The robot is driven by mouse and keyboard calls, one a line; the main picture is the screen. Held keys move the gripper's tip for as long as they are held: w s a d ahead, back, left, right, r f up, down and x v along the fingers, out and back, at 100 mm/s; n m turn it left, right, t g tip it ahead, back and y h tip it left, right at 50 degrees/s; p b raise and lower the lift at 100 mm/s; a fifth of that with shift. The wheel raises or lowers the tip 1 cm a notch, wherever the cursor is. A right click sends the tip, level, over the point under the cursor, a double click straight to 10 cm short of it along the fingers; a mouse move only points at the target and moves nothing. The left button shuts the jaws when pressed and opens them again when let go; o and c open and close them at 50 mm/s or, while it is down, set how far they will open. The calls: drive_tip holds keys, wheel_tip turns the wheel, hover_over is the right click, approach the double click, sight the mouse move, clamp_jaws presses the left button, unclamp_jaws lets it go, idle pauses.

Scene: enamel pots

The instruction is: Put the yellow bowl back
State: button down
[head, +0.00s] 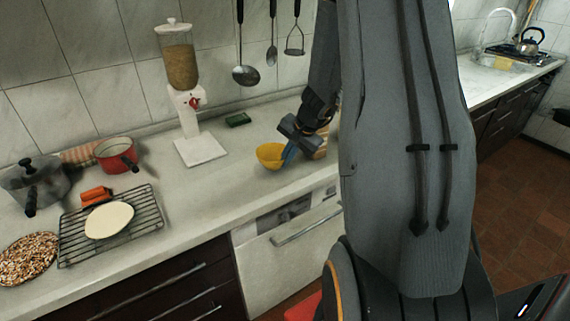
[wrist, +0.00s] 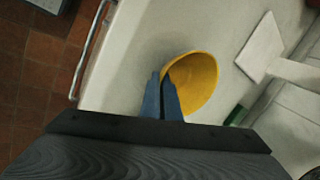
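The yellow bowl (head: 268,156) is at the counter's front part, right of the dispenser, in the head view. It also shows in the wrist view (wrist: 200,80), just beyond my fingertips. My gripper (head: 286,154) reaches it from the right with blue fingers. In the wrist view the fingers (wrist: 163,78) are close together and pinch the bowl's near rim. The fingers hide a small part of the rim. I cannot tell whether the bowl rests on the counter or hangs slightly above it.
A white-based dispenser (head: 200,150) and a green sponge (head: 238,119) stand behind the bowl. Jars (head: 321,148) are partly hidden behind my gripper. The counter (head: 215,190) between rack and bowl is clear.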

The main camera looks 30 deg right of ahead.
drive_tip(key=shift+f, duration=0.8)
drive_tip(key=shift+f, duration=0.2)
drive_tip(key=c, duration=2)
unclamp_jaws()
drive_tip(key=shift+r, duration=0.15)
drive_tip(key=shift+d+r, duration=0.1)
drive_tip(key=shift+r, duration=0.2)
drive_tip(key=b+v, duration=0.2)
drive_tip(key=v, duration=0.9)
drive_tip(key=s+a+n+g, duration=0.1)
drive_tip(key=s+a+n, duration=0.3)
drive_tip(key=a, duration=0.3)
drive_tip(key=s+a+f+n+g+h, duration=0.1)
drive_tip(key=s+a+n, duration=0.3)
drive_tip(key=a, duration=0.3)
drive_tip(key=s+a+f+n+g+h, duration=0.1)
drive_tip(key=s+a+n, duration=0.4)
drive_tip(key=a, duration=0.3)
drive_tip(key=shift+s+a, duration=0.1)
drive_tip(key=shift+s, duration=0.7)
